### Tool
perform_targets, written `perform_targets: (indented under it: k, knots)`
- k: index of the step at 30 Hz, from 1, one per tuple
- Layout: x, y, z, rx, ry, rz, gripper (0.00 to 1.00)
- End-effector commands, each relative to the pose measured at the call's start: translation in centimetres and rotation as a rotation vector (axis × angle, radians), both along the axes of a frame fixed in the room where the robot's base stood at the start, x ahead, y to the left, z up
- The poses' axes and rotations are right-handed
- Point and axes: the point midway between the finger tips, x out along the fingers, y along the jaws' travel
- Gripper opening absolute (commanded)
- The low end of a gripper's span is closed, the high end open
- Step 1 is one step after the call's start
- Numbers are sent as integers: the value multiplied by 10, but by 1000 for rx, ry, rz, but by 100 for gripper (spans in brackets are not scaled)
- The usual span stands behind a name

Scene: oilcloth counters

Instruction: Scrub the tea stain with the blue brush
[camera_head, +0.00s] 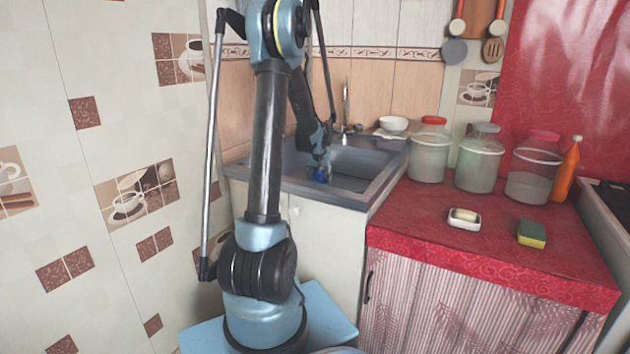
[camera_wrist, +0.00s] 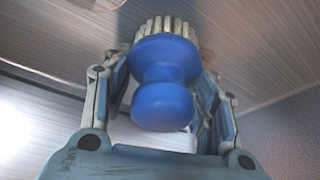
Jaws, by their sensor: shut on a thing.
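My gripper (camera_head: 321,171) is at the metal sink, low over its front part in the head view. It is shut on the blue brush (camera_wrist: 164,85), which has a round blue knob and pale bristles (camera_wrist: 167,27) pointing away from the wrist. A small bit of the blue brush (camera_head: 320,175) shows below my gripper in the head view. The bristles are close to a grey metal surface in the wrist view; I cannot tell whether they touch it.
The metal sink (camera_head: 374,196) has a tap (camera_head: 346,105) and a white bowl (camera_head: 393,124) at its back. On the red counter (camera_head: 420,222) stand several jars, an orange bottle (camera_head: 566,172), a soap dish (camera_head: 464,222) and a sponge (camera_head: 531,233). The counter's front left is clear.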

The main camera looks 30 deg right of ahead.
Motion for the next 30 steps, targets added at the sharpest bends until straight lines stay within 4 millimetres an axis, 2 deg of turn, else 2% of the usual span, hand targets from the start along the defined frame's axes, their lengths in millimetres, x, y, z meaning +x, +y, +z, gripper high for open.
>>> perform_targets:
  k: [4,11,12,22,23,30]
  knots:
    - [-9,-5,1,1,0,-2,34]
    - [-10,-6,-2,1,-1,0,34]
    - [-9,-5,-2,1,-1,0,31]
    - [8,6,-5,2,-1,3,27]
    - [10,7,-5,2,-1,3,23]
    - [21,13,-6,2,0,2,23]
